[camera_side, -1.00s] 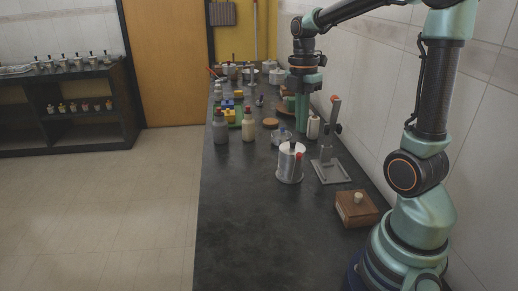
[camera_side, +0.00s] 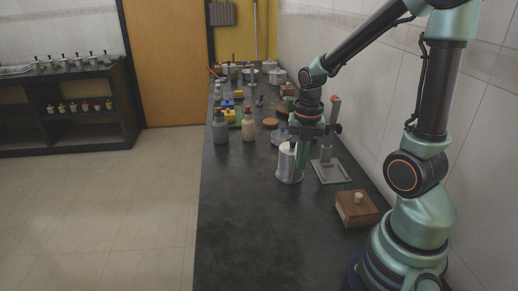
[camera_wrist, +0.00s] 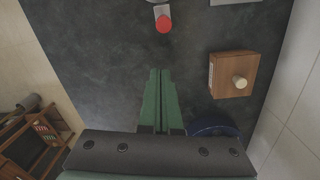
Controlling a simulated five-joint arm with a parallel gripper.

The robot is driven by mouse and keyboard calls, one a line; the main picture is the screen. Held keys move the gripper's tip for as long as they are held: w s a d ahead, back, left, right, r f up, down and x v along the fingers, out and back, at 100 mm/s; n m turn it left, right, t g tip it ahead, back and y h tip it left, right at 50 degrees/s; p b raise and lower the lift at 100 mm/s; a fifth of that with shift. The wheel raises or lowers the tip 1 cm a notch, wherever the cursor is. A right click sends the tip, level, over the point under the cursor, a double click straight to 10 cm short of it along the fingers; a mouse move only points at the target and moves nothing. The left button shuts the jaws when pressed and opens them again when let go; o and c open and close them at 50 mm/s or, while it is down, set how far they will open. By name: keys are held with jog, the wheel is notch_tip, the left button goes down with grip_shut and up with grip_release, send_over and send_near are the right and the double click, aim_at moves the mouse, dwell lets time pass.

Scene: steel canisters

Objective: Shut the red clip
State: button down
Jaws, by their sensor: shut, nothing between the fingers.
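The steel canister (camera_side: 288,168) stands upright on the dark bench, with a knob on its lid. In the wrist view only a sliver of it shows at the top edge. The red clip (camera_wrist: 163,23) shows there as a red round end on a pale arm at the canister's side; whether it is open or shut I cannot tell. In the side view the clip is hidden behind my gripper. My gripper (camera_side: 303,170) points down in front of the canister's right side. Its green fingers (camera_wrist: 160,72) are shut together and empty, a short way from the clip in the wrist view.
A wooden box (camera_side: 357,207) with a pale knob sits nearer my base. A grey stand (camera_side: 330,170) is right of the canister. Bottles (camera_side: 249,125) and other small things crowd the bench farther back. The near left of the bench is clear.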

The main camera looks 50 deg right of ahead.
jog(key=shift+w+d+f, duration=0.25)
jog(key=shift+w+d, duration=0.3)
jog(key=shift+d, duration=0.25)
jog(key=shift+w+d+f, duration=0.2)
jog(key=shift+w+d, duration=0.3)
jog(key=shift+d, duration=0.3)
jog(key=shift+w, duration=0.1)
jog(key=shift+w+d+r, duration=0.2)
jog(key=shift+w+d, duration=0.45)
jog(key=shift+w+d+r, duration=0.2)
jog(key=shift+w+d, duration=0.45)
jog(key=shift+s+a, duration=0.1)
jog(key=shift+s, duration=0.05)
